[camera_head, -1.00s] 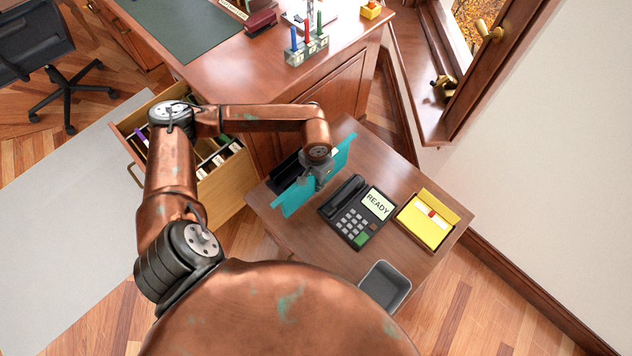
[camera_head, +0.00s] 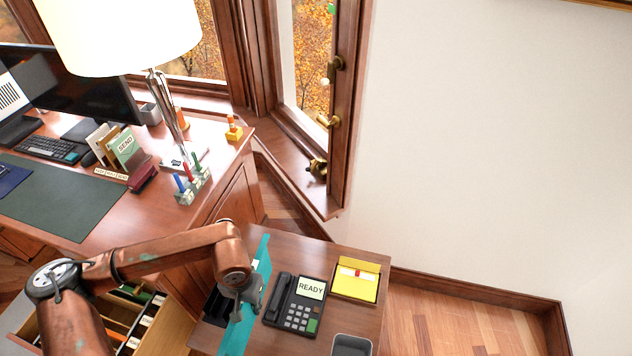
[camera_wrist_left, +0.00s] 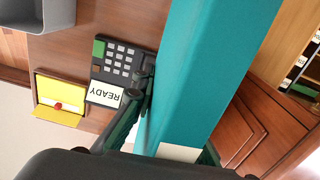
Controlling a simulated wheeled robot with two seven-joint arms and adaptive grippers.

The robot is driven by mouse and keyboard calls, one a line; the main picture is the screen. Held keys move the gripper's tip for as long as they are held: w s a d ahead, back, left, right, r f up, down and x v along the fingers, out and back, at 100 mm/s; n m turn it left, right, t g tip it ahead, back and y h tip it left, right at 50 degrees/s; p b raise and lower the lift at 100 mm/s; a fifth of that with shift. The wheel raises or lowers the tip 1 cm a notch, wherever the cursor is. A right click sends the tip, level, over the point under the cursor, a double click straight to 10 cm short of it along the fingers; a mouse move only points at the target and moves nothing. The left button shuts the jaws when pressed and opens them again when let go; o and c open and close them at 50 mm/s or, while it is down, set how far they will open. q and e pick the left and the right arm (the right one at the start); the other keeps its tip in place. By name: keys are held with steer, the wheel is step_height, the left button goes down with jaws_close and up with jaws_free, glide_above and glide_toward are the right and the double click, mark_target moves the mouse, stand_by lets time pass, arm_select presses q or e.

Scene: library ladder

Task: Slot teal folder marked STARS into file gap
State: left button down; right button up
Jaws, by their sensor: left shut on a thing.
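The teal folder (camera_head: 262,262) stands on edge over the left part of the small side table (camera_head: 290,244), beside the phone. My left gripper (camera_head: 246,296) is shut on it. In the left wrist view the folder (camera_wrist_left: 210,70) fills the middle, with a white label patch near the fingers; I cannot read any marking on it. An open drawer (camera_head: 165,328) with upright files (camera_head: 148,312) shows at the lower left, partly hidden by my left arm. I cannot make out which space among the files is the gap. My right gripper is not in view.
A black phone (camera_head: 296,304) reading READY, a yellow box (camera_head: 356,278) and a grey tray (camera_head: 352,345) stand on the side table. A desk (camera_head: 140,200) with a lamp (camera_head: 165,110) is behind. An open window (camera_head: 330,120) is at the back.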

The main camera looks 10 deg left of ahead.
arm_select(q)
steer(key=d+r+p, duration=0.1)
steer(key=r+p, duration=0.1)
steer(key=r, duration=0.5)
steer(key=w+d+r+p, duration=0.1)
steer(key=d+r+p, duration=0.1)
steer(key=r, duration=0.5)
steer(key=shift+w+d+p, duration=0.3)
steer(key=shift+p, duration=0.15)
